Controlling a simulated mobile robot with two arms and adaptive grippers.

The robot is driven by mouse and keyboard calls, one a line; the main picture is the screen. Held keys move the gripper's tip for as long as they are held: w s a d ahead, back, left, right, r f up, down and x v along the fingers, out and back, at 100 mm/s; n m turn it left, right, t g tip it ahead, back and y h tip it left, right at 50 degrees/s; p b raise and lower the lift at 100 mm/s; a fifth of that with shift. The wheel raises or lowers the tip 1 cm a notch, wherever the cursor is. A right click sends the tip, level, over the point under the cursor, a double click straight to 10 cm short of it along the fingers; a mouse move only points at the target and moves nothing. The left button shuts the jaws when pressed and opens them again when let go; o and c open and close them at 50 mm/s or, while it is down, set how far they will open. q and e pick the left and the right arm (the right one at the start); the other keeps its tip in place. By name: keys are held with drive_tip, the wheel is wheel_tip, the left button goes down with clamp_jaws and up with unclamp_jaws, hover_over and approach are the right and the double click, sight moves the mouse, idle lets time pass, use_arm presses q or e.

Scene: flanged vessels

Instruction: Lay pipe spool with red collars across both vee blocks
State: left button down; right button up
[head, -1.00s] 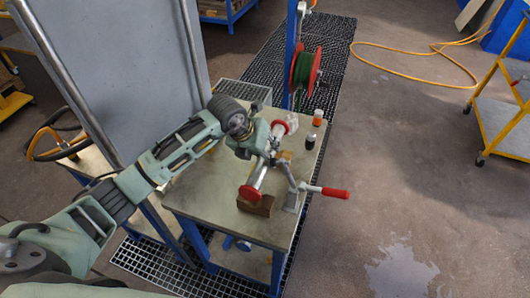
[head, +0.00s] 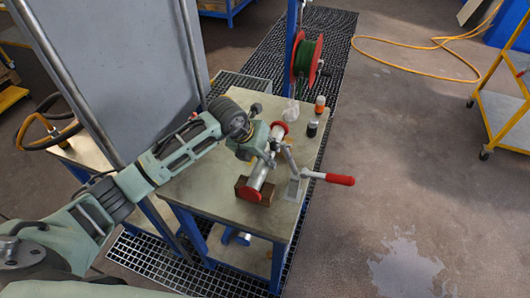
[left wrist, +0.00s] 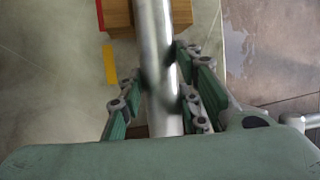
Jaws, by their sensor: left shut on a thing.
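The pipe spool, a silver tube (head: 262,171) with red collars, lies lengthwise over the bench. Its near red collar (head: 252,195) is at the front of the near brown vee block (head: 266,194), and the tube appears down at that block's level. The far red collar (head: 281,127) shows beyond my gripper. The far vee block is hidden in the head view. My left gripper (head: 268,153) is shut on the tube between the collars. In the left wrist view its fingers (left wrist: 160,95) flank the tube (left wrist: 155,45), which crosses a wooden block (left wrist: 120,18). My right gripper is out of view.
A clamp (head: 294,187) with a red handle (head: 340,179) stands close right of the spool. Two small bottles (head: 312,128) (head: 320,104) and a white item (head: 291,112) are at the back right. A grey panel (head: 110,70) rises left. The bench top (head: 205,190) is clear front left.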

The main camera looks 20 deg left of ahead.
use_arm(q)
drive_tip(key=shift+f+b, duration=0.35)
idle(0.7)
drive_tip(key=c, duration=1.3)
unclamp_jaws()
drive_tip(key=shift+o, duration=0.5)
